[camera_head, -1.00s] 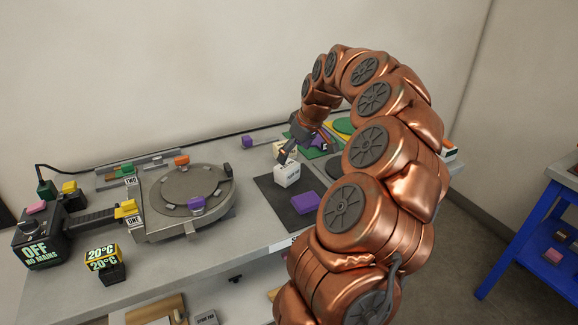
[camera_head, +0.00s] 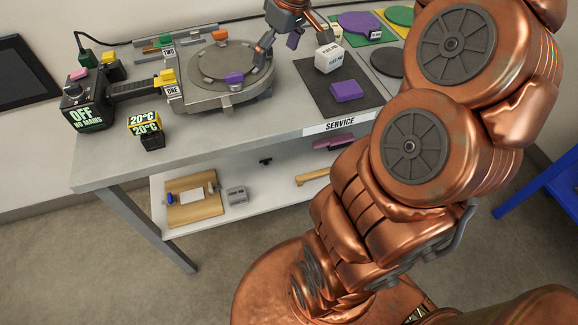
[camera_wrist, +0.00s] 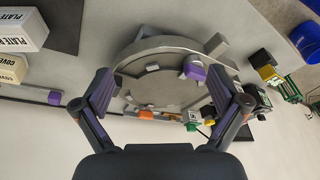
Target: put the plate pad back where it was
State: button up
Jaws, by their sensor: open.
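No object is clearly marked as the plate pad. A purple block (camera_head: 346,91) lies on the dark mat (camera_head: 318,92) on the bench. Behind it on the mat stands a white box (camera_head: 329,58); its lettering, partly cut off, begins "PLATE W" in the wrist view (camera_wrist: 20,27). My gripper (camera_head: 298,42) is open and empty above the bench, between the round grey plate unit (camera_head: 222,62) and the white box. In the wrist view my spread fingers (camera_wrist: 162,80) frame the plate unit, which lies beyond them. A purple piece (camera_head: 234,78) sits on the unit's near rim.
Coloured mats (camera_head: 362,26) lie at the back right. A cream box (camera_wrist: 12,68) is beside the white one. A lower shelf (camera_head: 270,190) holds a clipboard (camera_head: 195,200).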

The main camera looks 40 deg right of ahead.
jog(key=s+a+f+g, duration=0.2)
jog(key=s+a+f, duration=0.1)
jog(key=s+a, duration=0.75)
jog(key=s+a+f+g, duration=0.1)
jog(key=s+f, duration=0.1)
jog(key=s, duration=0.3)
jog(key=s+a+f+m+h, duration=0.1)
jog(key=s+a+f, duration=0.1)
jog(key=s, duration=0.3)
jog(key=s+a+f+m+g, duration=0.1)
jog(key=s+a+f, duration=0.1)
jog(key=s, duration=0.3)
jog(key=shift+a+f+g, duration=0.25)
jog(key=shift+f+g, duration=0.05)
jog(key=shift+f, duration=0.05)
notch_tip(320, 180, up, 5)
jog(key=p, duration=0.4)
jog(key=shift+p, duration=0.4)
